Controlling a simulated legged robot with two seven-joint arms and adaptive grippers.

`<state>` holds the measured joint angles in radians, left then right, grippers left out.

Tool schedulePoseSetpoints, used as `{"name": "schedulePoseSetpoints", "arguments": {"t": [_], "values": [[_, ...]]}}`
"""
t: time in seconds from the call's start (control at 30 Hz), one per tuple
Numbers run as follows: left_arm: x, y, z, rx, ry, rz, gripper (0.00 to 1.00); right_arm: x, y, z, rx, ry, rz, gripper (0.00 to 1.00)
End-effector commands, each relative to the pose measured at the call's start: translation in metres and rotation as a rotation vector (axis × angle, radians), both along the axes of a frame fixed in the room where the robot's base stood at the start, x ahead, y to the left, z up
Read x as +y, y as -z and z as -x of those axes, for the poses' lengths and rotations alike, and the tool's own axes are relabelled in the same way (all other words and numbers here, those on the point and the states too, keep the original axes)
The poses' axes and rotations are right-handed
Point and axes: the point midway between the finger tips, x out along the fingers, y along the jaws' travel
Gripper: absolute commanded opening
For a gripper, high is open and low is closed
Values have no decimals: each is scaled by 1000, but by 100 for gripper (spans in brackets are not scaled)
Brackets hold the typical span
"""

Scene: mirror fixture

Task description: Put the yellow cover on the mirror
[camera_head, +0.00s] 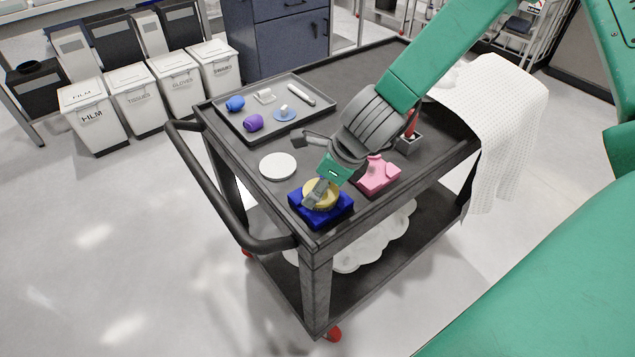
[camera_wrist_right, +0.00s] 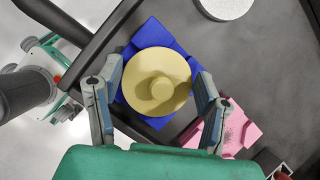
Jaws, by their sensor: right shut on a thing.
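The yellow cover (camera_head: 321,194) is a round disc with a raised knob, at or just above the blue fixture (camera_head: 341,212) near the cart's front corner. In the right wrist view the cover (camera_wrist_right: 158,82) hides the middle of the blue fixture (camera_wrist_right: 150,32); I cannot tell whether they touch. My right gripper (camera_head: 318,192) points down at the cover and is shut on it, one finger on each side in the wrist view (camera_wrist_right: 156,96). I cannot make out a mirror; one under the cover would be hidden. My left gripper is not in view.
A white disc (camera_head: 278,166) lies left of the blue fixture. A pink fixture (camera_head: 377,177) stands right of it. A grey tray (camera_head: 238,125) with several small objects lies behind. The cart handle (camera_head: 213,197) runs along the left; the cart's edge is close.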

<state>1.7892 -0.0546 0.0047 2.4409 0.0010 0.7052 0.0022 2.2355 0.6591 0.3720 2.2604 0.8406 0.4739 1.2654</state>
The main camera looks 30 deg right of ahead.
Motion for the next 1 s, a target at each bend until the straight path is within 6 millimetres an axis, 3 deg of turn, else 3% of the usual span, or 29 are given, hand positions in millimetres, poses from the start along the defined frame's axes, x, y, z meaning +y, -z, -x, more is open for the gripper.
{"name": "schedulePoseSetpoints", "arguments": {"t": [0.97,1.0], "values": [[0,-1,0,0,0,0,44,-1,2,0,0,-1,0,41],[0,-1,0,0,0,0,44,-1,2,0,0,-1,0,72]]}}
